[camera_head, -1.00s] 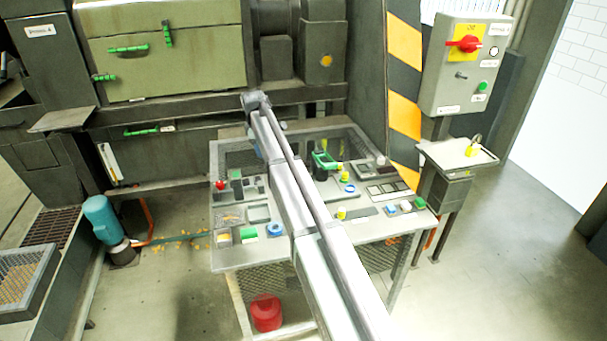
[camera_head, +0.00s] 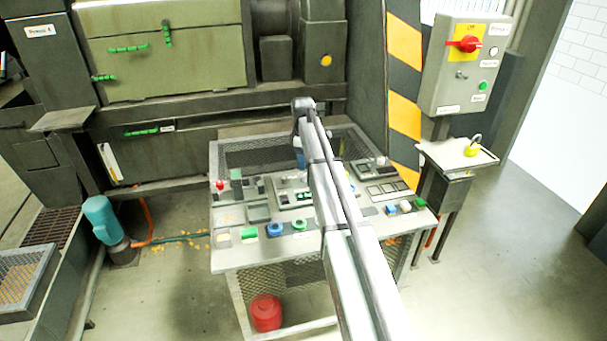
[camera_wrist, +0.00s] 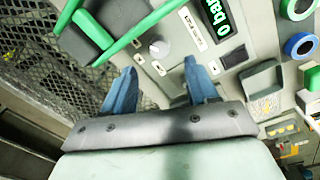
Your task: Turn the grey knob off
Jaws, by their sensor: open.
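A small light grey knob (camera_wrist: 158,48) sits on the grey control panel (camera_wrist: 250,25) in the wrist view. White label plates lie beside it. My gripper (camera_wrist: 160,67) is open with two blue fingers, and the knob shows just beyond the gap between the fingertips. Nothing is held, and I cannot tell whether a finger touches the knob. In the head view my arm reaches over the control table (camera_head: 235,258) and covers part of it, so I cannot pick out the knob there.
A green handle (camera_wrist: 137,33) passes close by the knob. Green (camera_wrist: 297,8) and blue (camera_wrist: 300,46) ringed buttons lie to the right. A metal mesh (camera_wrist: 30,50) is at left. A switch box (camera_head: 465,65) stands right of the table.

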